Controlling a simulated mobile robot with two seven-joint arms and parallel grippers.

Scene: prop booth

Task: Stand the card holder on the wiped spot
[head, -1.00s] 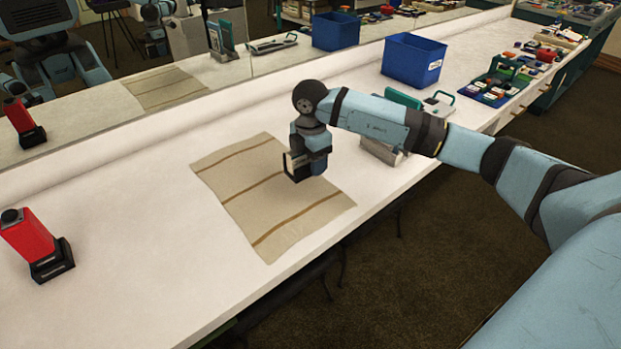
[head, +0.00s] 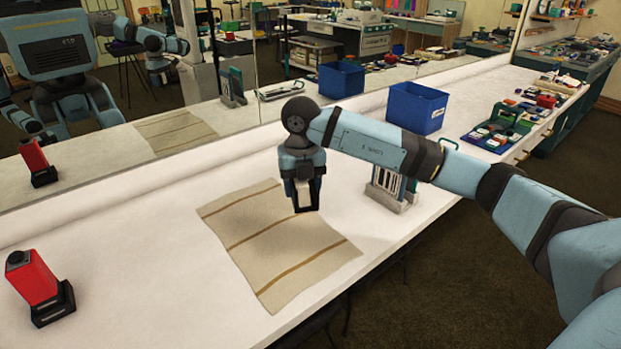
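The card holder (head: 385,189) stands upright on the white counter right of the cloth, with pale upright slats or cards and a grey base. My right arm passes in front of its upper part. A beige cloth with brown stripes (head: 270,240) lies flat in the middle of the counter. My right gripper (head: 306,208) points down over the cloth's upper right part, left of the card holder. Its dark fingers look apart with nothing held between them. I cannot make out a wiped spot on the counter. My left gripper is not directly in view.
A red device on a black base (head: 40,287) stands at the left. A blue bin (head: 416,107) and a tray of small items (head: 497,130) are farther right. A mirror runs along the back. The counter between red device and cloth is clear.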

